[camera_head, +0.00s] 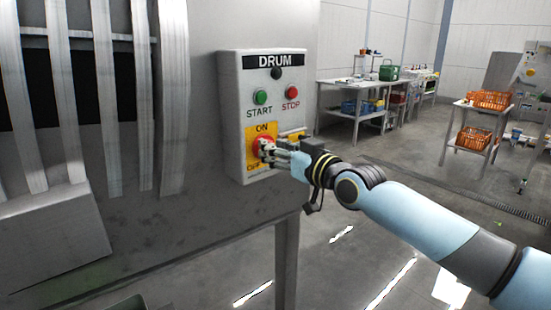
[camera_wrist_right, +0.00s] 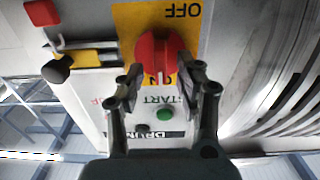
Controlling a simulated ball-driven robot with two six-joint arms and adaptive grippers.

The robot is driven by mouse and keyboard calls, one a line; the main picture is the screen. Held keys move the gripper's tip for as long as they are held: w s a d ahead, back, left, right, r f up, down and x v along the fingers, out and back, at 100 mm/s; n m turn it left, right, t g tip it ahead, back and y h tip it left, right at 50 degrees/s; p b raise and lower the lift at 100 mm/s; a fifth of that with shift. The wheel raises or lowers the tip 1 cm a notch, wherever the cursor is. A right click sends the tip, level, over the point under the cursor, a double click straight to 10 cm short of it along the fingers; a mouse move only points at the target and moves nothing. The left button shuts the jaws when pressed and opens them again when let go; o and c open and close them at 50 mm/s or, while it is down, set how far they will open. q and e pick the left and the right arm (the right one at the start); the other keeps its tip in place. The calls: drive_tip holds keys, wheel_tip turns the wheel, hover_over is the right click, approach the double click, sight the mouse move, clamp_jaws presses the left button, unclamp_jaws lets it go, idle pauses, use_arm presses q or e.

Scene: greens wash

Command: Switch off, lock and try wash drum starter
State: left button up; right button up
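The grey drum starter box (camera_head: 234,100) is fixed to the machine wall. It carries a DRUM label, a green START button (camera_head: 260,97) and a red STOP button (camera_head: 292,92). Below them is a red rotary switch (camera_wrist_right: 154,48) on a yellow ON/OFF plate (camera_head: 252,166). My right gripper (camera_head: 265,150) is at the switch. In the wrist view its parted fingers (camera_wrist_right: 158,78) lie on either side of the red handle, which points toward ON; firm contact cannot be told. A red block like a padlock (camera_wrist_right: 42,12) shows at that view's upper left. My left gripper is out of view.
A black knob (camera_wrist_right: 56,70) and a yellow-black part (camera_wrist_right: 92,56) stick out beside the switch. The slatted metal drum housing (camera_head: 130,100) is left of the box. Work tables (camera_head: 358,110) and orange crates (camera_head: 474,138) stand farther back. Open floor lies between.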

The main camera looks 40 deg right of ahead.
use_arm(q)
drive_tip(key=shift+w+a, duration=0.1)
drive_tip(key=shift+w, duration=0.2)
use_arm(e)
drive_tip(key=shift+w+r, duration=0.1)
clamp_jaws()
use_arm(q)
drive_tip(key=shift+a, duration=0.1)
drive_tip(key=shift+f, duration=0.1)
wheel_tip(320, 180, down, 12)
drive_tip(key=b, duration=1.2)
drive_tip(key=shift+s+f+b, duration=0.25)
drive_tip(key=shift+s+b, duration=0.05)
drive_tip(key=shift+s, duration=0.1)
use_arm(e)
drive_tip(key=shift+a+f+n, duration=0.2)
drive_tip(key=shift+n, duration=2.75)
drive_tip(key=shift+a+f+n, duration=0.15)
drive_tip(key=shift+f+n, duration=0.1)
drive_tip(key=shift+n, duration=2.75)
drive_tip(key=shift+a+f+n, duration=0.2)
drive_tip(key=shift+n, duration=2.75)
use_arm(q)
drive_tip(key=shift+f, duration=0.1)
